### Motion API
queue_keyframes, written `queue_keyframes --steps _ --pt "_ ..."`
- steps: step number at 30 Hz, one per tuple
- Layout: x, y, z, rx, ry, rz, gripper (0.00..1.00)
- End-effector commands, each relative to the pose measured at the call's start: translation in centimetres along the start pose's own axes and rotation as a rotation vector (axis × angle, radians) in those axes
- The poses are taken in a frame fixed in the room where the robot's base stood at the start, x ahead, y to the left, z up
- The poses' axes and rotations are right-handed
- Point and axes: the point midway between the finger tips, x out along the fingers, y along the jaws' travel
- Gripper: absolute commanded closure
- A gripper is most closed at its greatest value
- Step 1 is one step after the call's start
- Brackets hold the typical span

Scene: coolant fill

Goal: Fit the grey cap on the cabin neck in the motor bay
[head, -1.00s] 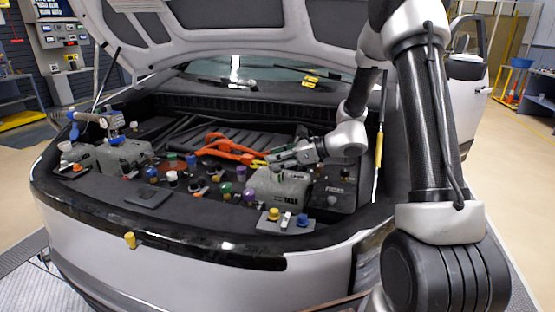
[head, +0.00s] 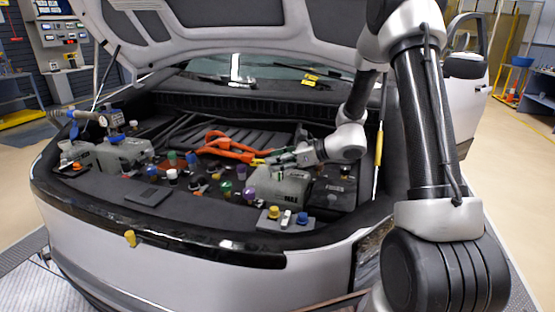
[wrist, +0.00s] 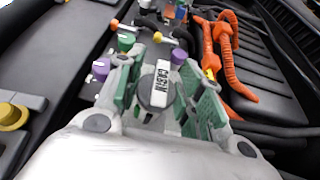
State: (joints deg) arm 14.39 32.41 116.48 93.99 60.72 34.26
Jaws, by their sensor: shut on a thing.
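My gripper (head: 276,159) is low over the grey tank (head: 276,186) at the right of the motor bay. In the wrist view my gripper (wrist: 165,92) has its green-padded fingers on both sides of a dark grey round cap (wrist: 146,100) with a white CABIN label. The gripper is shut on this grey cap. The cabin neck is hidden under the cap and fingers, so I cannot tell whether the cap sits on it.
Several coloured caps, among them a purple one (head: 249,194), stand left of the tank. An orange cable (head: 228,146) lies behind. A black box (head: 334,186) is at the right. A small tray (head: 286,221) with yellow and blue caps is in front. The raised hood (head: 240,22) hangs above.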

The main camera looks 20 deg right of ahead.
Motion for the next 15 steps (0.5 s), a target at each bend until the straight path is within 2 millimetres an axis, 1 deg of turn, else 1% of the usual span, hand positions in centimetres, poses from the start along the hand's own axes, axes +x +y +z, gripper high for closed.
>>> queue_keyframes --steps 15 --pt "0.5 0.0 -1.2 0.001 0.000 0.000 0.81"
